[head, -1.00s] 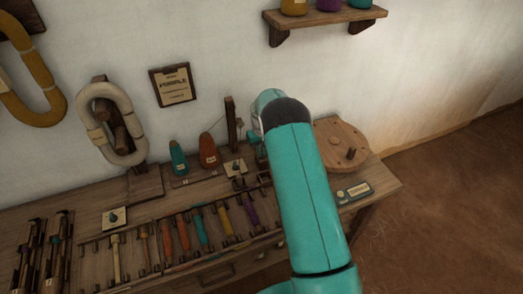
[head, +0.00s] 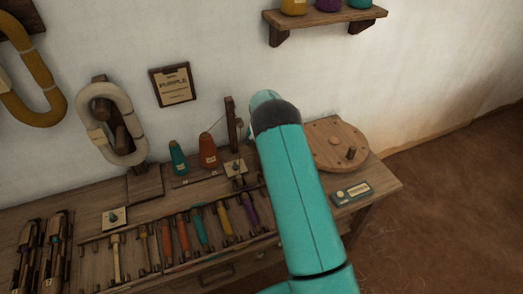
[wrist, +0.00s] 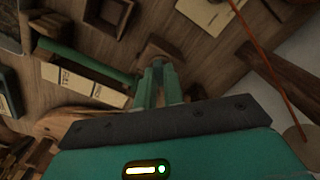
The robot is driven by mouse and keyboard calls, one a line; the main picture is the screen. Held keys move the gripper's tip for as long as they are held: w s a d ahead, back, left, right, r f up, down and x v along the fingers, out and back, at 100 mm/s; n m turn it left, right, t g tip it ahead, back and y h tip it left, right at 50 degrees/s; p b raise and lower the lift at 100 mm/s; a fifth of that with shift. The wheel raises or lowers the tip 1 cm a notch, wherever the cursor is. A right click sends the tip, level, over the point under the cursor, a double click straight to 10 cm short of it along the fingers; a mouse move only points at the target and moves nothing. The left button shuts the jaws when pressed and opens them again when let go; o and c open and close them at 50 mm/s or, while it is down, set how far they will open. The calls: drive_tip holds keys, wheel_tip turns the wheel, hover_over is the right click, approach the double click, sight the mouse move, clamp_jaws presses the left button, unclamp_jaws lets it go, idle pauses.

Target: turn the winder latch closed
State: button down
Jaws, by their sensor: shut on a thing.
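In the wrist view my gripper (wrist: 158,68) has its two teal fingers close together, shut on a small brown wooden piece (wrist: 156,47) at their tips. It looks like the winder latch, but most of it is hidden and its angle cannot be told. In the head view my teal arm reaches over the bench and hides the gripper and the held piece. The round wooden winder disc (head: 338,146), with a dark peg on it, lies just right of the arm.
A teal box with a cream label (head: 352,192) sits near the bench's right end. A cream plate with a dark knob (head: 235,168), an orange cone (head: 208,150) and a teal cone (head: 178,158) stand left of my arm. Colored handled tools (head: 198,229) lie along the bench's front.

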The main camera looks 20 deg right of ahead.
drive_tip(key=m, duration=0.4)
drive_tip(key=shift+m, duration=2.3)
drive_tip(key=c, duration=1.5)
unclamp_jaws()
drive_tip(key=shift+r, duration=0.15)
wheel_tip(320, 180, up, 14)
drive_tip(key=shift+f, duration=0.25)
drive_tip(key=shift+r, duration=0.1)
